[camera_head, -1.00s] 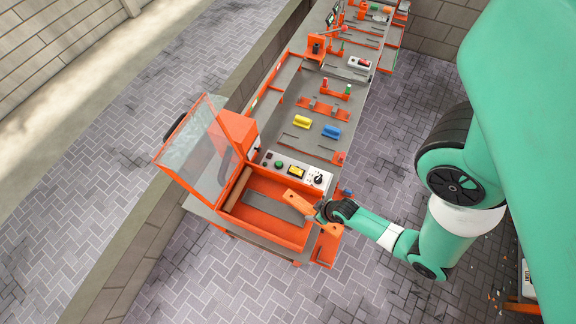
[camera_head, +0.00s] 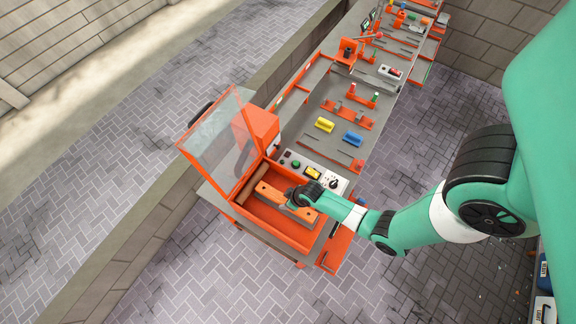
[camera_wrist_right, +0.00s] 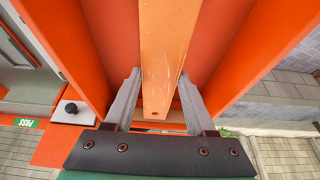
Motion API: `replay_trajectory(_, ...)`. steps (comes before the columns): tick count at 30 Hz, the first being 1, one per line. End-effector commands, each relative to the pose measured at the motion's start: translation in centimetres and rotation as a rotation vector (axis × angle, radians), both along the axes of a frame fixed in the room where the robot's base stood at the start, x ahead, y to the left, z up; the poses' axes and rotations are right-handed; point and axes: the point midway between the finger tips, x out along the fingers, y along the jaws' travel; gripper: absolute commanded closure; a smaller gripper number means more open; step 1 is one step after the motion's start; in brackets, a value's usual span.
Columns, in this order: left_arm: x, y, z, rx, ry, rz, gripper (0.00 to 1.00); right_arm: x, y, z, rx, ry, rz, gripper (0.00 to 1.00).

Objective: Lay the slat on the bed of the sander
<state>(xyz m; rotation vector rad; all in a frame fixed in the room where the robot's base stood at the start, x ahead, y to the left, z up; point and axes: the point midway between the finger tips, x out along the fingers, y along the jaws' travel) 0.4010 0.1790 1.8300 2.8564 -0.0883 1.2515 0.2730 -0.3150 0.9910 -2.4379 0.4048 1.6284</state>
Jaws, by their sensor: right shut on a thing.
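The slat is a flat orange bar (camera_head: 270,191) lying lengthwise over the bed of the sander in the head view. My right gripper (camera_head: 298,197) is shut on it near its right end. The wrist view shows the slat (camera_wrist_right: 170,40) between the two grey fingers (camera_wrist_right: 159,90), with the sander's orange walls on both sides. The sander (camera_head: 262,229) is an open orange box with its clear lid (camera_head: 220,132) raised. The slat and my wrist hide much of the grey bed (camera_head: 292,211). I cannot tell whether the slat touches the bed. My left gripper is out of view.
A control panel (camera_head: 312,172) with buttons and a knob borders the sander's back side. Beyond it, a long grey bench (camera_head: 345,120) carries a yellow block (camera_head: 324,125), a blue block (camera_head: 352,139) and orange fixtures. Paved floor (camera_head: 190,270) lies open in front.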

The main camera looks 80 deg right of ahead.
Motion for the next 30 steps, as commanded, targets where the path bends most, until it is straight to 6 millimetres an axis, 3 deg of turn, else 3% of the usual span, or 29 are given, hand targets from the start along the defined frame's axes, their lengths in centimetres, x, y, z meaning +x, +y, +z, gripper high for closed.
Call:
replay_trajectory(12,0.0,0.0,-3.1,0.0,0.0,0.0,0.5,0.0,0.0,-3.5,-0.001,-0.002,0.0,1.0)
replay_trajectory(30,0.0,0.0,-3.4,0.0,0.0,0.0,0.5,0.0,0.0,-3.9,0.0,-0.002,-0.001,1.0)
